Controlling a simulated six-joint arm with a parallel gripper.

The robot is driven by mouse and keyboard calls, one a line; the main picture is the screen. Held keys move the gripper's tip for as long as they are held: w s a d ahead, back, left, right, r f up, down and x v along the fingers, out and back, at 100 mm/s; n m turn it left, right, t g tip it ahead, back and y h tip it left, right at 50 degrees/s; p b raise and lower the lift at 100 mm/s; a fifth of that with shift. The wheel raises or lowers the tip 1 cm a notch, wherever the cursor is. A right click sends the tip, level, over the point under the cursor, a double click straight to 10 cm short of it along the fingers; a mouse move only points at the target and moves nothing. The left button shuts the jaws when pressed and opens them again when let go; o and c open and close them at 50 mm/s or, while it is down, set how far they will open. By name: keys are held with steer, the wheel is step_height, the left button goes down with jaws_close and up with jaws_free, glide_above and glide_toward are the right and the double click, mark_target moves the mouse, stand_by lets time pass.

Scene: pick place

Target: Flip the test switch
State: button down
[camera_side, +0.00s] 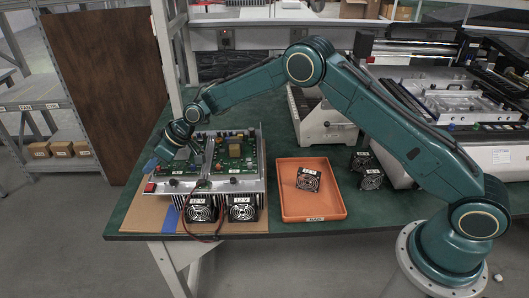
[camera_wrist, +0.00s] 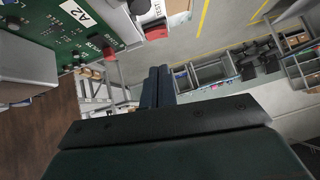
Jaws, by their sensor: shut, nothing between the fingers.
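The powered unit (camera_side: 259,180) is an open metal chassis with a green circuit board (camera_side: 235,150) and two 12 V fans on its front. At its front left corner is a small red part (camera_side: 150,187). In the wrist view a red switch (camera_wrist: 155,31) sits beside a white label reading TEST (camera_wrist: 157,8), just beyond my fingertips. My gripper (camera_wrist: 160,70) is shut and empty, its two dark fingers side by side. In the side view it is low over the unit's left side. I cannot tell whether the fingertips touch the switch.
An orange tray (camera_side: 313,214) holding one fan (camera_side: 308,179) stands right of the unit. Grey machines (camera_side: 440,110) fill the right and back of the green bench. The bench's front edge is close to the unit.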

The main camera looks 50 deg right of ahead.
steer(key=v, duration=1)
steer(key=shift+d, duration=0.1)
steer(key=shift+s+a+r, duration=0.15)
steer(key=shift+s+a, duration=0.35)
steer(key=shift+a, duration=0.1)
steer(key=shift+w, duration=0.1)
glide_above(150, 186)
steer(key=s+d, duration=0.1)
steer(key=f, duration=0.6)
steer(key=shift+s+d+f, duration=0.2)
steer(key=shift+f, duration=0.15)
steer(key=f, duration=0.2)
steer(key=shift+a+f, duration=0.25)
steer(key=shift+f, duration=0.9)
